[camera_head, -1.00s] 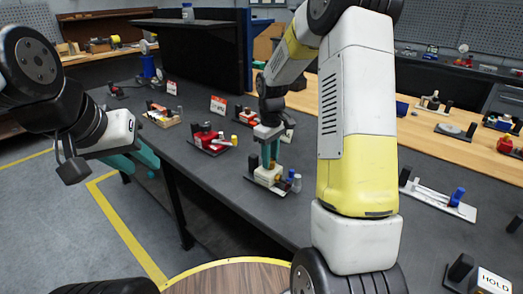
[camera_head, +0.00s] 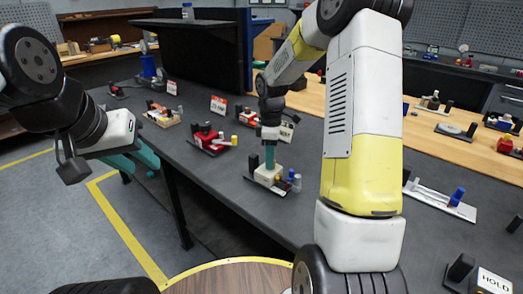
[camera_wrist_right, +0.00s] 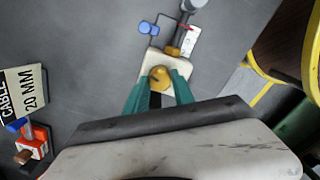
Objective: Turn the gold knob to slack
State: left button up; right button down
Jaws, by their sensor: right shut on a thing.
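The gold knob (camera_wrist_right: 159,76) sits on a cream block (camera_wrist_right: 153,63) in the right wrist view and has a dark line across its top. My right gripper (camera_wrist_right: 161,83) has one teal finger on each side of the knob and is shut on it. In the head view, my right gripper (camera_head: 269,158) points straight down onto the cream block (camera_head: 267,176) on the dark bench; its fingers hide most of the knob. My left gripper (camera_head: 140,158) hangs at the left, away from the fixture; I cannot tell its opening.
Next to the knob stand a blue cap (camera_wrist_right: 148,28) and a grey post (camera_wrist_right: 187,10). A red fixture (camera_head: 207,137) lies left of the cream block on the bench. A cable sign (camera_wrist_right: 20,92) is at the left of the wrist view. Bare bench lies in front.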

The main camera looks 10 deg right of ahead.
dwell(0.3)
jog(key=c, duration=1.1)
grip_release()
jog(key=shift+o, duration=0.2)
notch_tip(320, 180, up, 8)
jog(key=shift+f, duration=0.25)
jog(key=shift+r, duration=0.1)
